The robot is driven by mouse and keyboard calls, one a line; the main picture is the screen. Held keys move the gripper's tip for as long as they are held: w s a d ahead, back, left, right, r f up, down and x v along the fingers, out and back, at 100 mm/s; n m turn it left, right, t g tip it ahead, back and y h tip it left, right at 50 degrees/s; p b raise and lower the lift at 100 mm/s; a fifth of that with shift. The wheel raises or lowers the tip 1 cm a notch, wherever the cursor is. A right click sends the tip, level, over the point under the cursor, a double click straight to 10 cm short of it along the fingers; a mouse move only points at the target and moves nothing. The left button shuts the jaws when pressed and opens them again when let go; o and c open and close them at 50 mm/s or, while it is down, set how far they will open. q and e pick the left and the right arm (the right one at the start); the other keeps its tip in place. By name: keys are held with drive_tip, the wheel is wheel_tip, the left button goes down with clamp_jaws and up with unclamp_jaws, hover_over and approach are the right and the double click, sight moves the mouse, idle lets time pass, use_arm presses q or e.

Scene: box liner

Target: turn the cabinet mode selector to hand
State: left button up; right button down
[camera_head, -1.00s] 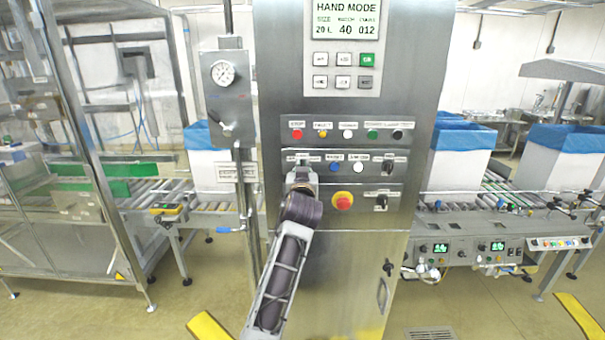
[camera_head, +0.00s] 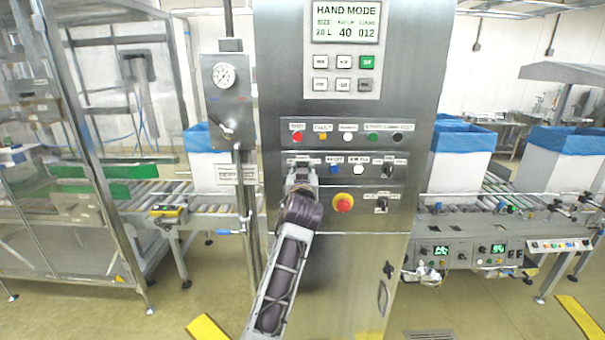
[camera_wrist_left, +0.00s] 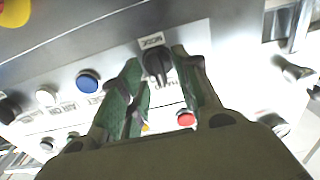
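The cabinet mode selector (camera_wrist_left: 157,63) is a black rotary knob under a small label in the left wrist view. My left gripper (camera_wrist_left: 160,65) has its two green-padded fingers on either side of the knob, with gaps visible, so it looks open. Contact with the knob cannot be made out. In the head view my left gripper (camera_head: 300,178) is at the left end of the cabinet's middle control row and hides the selector. The cabinet display (camera_head: 346,21) reads HAND MODE. My right gripper is not in view.
A red emergency stop (camera_head: 343,203) on yellow sits just right of my left wrist. Blue (camera_head: 334,169) and white (camera_head: 359,169) buttons and a black selector (camera_head: 387,171) share the selector's row. A gauge post (camera_head: 226,90) stands close to the left.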

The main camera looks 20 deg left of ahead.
use_arm(q)
drive_tip(key=shift+r, duration=4.95)
drive_tip(key=shift+s+f, duration=0.1)
drive_tip(key=shift+s, duration=0.05)
